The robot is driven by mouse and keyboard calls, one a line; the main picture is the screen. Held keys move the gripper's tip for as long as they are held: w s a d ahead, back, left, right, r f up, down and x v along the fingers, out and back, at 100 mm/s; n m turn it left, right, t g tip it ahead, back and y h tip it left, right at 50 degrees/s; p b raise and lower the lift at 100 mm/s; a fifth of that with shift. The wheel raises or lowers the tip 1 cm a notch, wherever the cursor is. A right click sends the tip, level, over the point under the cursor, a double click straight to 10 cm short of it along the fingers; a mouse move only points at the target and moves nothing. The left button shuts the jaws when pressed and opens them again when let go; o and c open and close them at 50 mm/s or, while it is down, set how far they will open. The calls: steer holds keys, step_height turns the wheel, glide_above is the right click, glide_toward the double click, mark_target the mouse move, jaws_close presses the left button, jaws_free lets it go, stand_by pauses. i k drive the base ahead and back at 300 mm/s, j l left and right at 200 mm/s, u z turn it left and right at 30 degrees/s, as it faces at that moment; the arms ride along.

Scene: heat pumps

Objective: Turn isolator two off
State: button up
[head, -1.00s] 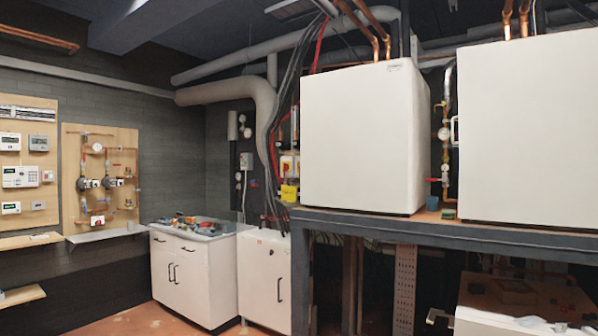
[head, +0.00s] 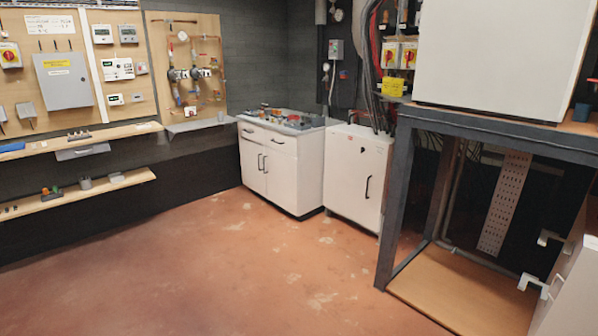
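Two rotary isolator switches with red knobs on yellow plates sit side by side on the back wall, left of the large white unit: a left one (head: 390,55) and a right one (head: 409,58). Another red-and-yellow rotary switch (head: 10,56) is on the wooden board at the far left. The switch numbers are too small to read, so I cannot tell which is isolator two. The knob positions are also unclear. My gripper is not in view.
A dark metal frame (head: 395,205) carries the white unit (head: 490,50). A white object (head: 575,290) juts in at lower right. The reddish floor (head: 220,270) is clear.

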mark_target(409, 55)
steer(key=i+j+u, duration=0.1)
steer(key=i+u, duration=0.2)
steer(key=i, duration=1.75)
